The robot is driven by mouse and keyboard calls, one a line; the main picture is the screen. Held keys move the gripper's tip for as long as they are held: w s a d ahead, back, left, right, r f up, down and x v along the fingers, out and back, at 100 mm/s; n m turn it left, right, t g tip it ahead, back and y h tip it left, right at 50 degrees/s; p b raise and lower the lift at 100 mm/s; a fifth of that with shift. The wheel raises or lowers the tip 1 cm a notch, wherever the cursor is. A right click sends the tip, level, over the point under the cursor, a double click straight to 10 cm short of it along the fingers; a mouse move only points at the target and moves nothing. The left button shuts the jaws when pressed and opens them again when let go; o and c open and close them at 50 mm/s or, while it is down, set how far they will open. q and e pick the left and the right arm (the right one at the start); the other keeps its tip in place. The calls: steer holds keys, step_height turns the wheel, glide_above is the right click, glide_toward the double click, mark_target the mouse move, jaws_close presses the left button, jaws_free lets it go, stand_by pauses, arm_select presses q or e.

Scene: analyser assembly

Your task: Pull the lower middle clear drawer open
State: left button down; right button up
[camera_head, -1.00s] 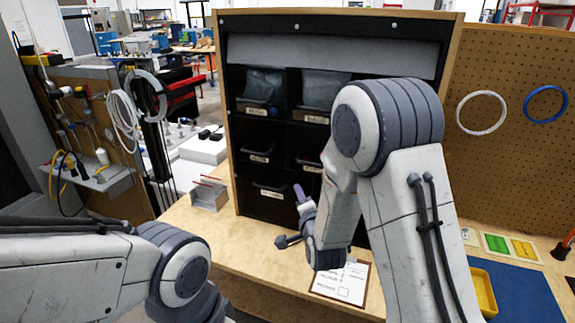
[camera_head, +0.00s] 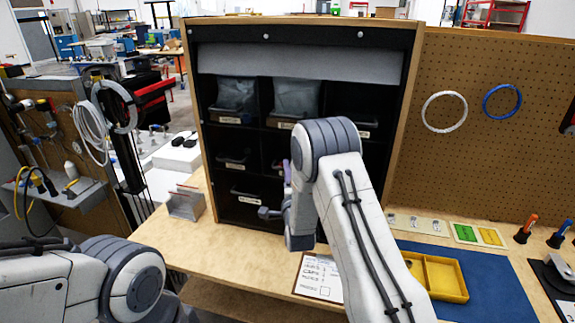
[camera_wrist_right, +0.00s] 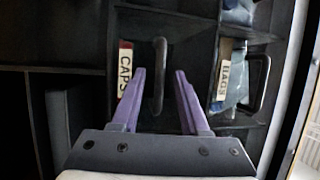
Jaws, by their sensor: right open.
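The black cabinet (camera_head: 210,180) holds rows of drawers and bins. In the right wrist view, a drawer with a CAPS label (camera_wrist_right: 124,68) has a dark upright-looking handle (camera_wrist_right: 159,75). This view is turned sideways. My right gripper (camera_wrist_right: 160,73) is open, its two purple fingers on either side of that handle, with a gap on each side. In the head view my right gripper (camera_head: 288,172) is at the middle column, and my right arm hides most of that drawer. My left arm is at the lower left; its gripper is out of view.
Beside the CAPS drawer is a clear bin with a label (camera_wrist_right: 223,72) and its own handle. A left-column drawer (camera_head: 248,195) is below. A metal holder (camera_head: 186,203), a paper sheet (camera_head: 319,276), a yellow tray (camera_head: 446,278) and a blue mat (camera_head: 490,285) are on the bench.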

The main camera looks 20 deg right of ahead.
arm_select(q)
steer(key=shift+r, duration=0.3)
arm_select(e)
steer(key=shift+x, duration=0.75)
jaws_close()
stand_by(0.5)
